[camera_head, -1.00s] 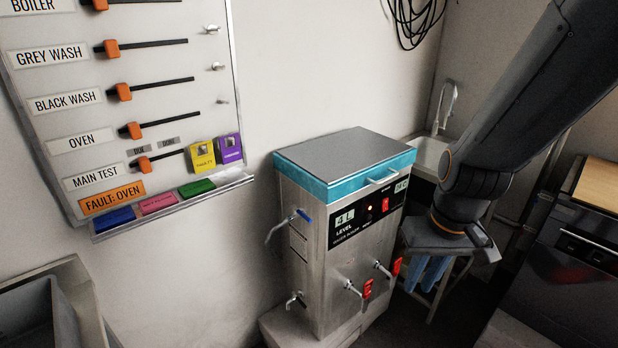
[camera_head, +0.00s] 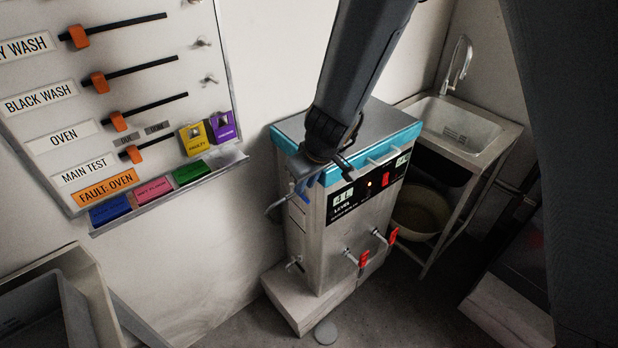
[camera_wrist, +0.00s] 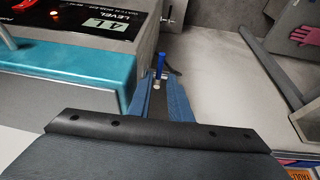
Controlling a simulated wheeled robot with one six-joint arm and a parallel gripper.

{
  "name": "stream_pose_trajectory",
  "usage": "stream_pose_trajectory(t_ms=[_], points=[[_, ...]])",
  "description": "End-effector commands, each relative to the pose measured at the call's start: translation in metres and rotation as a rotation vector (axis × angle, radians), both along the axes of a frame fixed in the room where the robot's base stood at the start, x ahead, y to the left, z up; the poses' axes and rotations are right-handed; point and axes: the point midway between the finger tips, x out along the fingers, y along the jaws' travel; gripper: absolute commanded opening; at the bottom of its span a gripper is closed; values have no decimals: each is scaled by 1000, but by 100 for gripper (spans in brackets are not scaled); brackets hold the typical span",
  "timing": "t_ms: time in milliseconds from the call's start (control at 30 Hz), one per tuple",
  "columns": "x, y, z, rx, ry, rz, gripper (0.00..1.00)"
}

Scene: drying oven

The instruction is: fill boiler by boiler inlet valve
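The boiler (camera_head: 318,235) is a metal box with a teal band under its lid. Its front display (camera_head: 343,197) reads 4 L. The inlet valve is on a pipe (camera_head: 278,204) at the upper left side. Its blue lever (camera_wrist: 160,64) stands upright in the wrist view, lined up between my fingertips. My gripper (camera_head: 308,181) hangs at the boiler's upper left edge, by the valve. In the wrist view my gripper (camera_wrist: 162,80) has its blue fingers apart with a gap between them. Whether the fingers touch the lever cannot be told.
Two red-handled taps (camera_head: 363,258) stick out of the boiler's front. A sink (camera_head: 455,125) stands to the right. A board with orange sliders (camera_head: 120,120) hangs on the left wall. A grey bin (camera_head: 40,310) is at the lower left.

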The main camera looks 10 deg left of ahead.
Motion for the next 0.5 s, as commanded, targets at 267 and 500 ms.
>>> stream_pose_trajectory(t_ms=[267, 500], points=[[11, 8, -35, -1, 0, -2, 18], [14, 9, -40, 0, -1, -4, 18]])
